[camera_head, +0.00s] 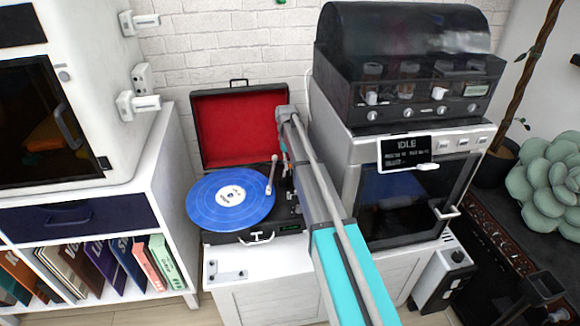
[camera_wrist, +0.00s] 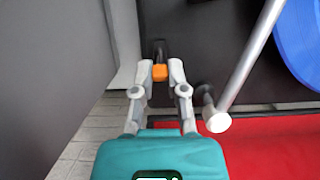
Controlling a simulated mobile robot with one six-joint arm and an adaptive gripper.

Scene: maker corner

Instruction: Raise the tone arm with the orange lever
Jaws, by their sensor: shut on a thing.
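The orange lever (camera_wrist: 160,73) sits between the two grey fingertips of my gripper (camera_wrist: 160,69) in the wrist view, and the fingers are shut on it. The pale tone arm (camera_wrist: 247,62) runs diagonally to the right of the fingers, apart from them, with its round end low. In the head view the tone arm (camera_head: 273,172) stands at the right side of the blue record (camera_head: 231,198) on the black record player (camera_head: 286,211). I cannot tell whether its tip touches the record. My arm hides most of the gripper and lever there.
The player's red-lined lid (camera_head: 235,130) stands open behind the record. A grey machine with a dark dome (camera_head: 403,45) stands close on the right. A white shelf unit (camera_head: 165,190) is on the left. The white cabinet top (camera_head: 262,262) has free room in front.

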